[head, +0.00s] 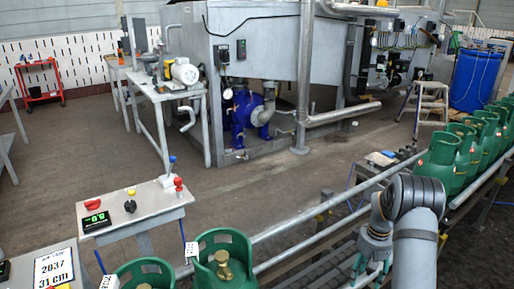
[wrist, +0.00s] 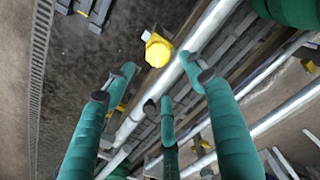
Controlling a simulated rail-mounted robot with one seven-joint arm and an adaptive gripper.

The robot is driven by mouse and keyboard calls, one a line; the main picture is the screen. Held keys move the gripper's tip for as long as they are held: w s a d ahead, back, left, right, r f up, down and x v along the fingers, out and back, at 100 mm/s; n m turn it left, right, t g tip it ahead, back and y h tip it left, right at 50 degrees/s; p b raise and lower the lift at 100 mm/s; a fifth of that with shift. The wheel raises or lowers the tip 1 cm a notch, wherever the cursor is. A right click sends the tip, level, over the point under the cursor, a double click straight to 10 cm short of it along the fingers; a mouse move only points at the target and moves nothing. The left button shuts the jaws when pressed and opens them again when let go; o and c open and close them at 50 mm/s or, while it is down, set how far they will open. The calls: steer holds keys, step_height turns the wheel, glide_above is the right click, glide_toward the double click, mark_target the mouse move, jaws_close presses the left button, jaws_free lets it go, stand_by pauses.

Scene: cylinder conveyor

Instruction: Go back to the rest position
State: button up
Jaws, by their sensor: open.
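My gripper (head: 372,268) hangs over the conveyor (head: 330,203) in the lower right of the head view, with its fingers pointing down. In the wrist view, the three teal fingers of my gripper (wrist: 150,90) are spread apart with nothing between them. Below them run the conveyor's metal rails (wrist: 206,27) and the dark floor. No cylinder is within the fingers. A green cylinder edge (wrist: 290,10) shows at the top right of the wrist view, apart from the fingers.
Green gas cylinders (head: 440,160) line the conveyor at right; two more (head: 225,250) stand at lower left. A control table (head: 150,205) with buttons stands beside the left ones. A yellow fitting (wrist: 157,50) sits by the rail. The floor behind the conveyor is open.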

step_height(320, 180, up, 4)
step_height(320, 180, down, 13)
steer(key=shift+r, duration=0.15)
steer(key=m, duration=0.5)
steer(key=shift+d+r+m, duration=0.15)
steer(key=shift+m, duration=0.15)
steer(key=m+p, duration=0.1)
steer(key=m, duration=0.4)
steer(key=shift+s+d, duration=0.1)
steer(key=m+p, duration=0.2)
steer(key=m, duration=0.4)
steer(key=shift+s+r+p, duration=0.1)
steer(key=shift+p, duration=0.3)
steer(key=m+p, duration=0.2)
steer(key=m, duration=0.3)
steer(key=shift+s+d+m, duration=0.1)
steer(key=shift+m, duration=0.3)
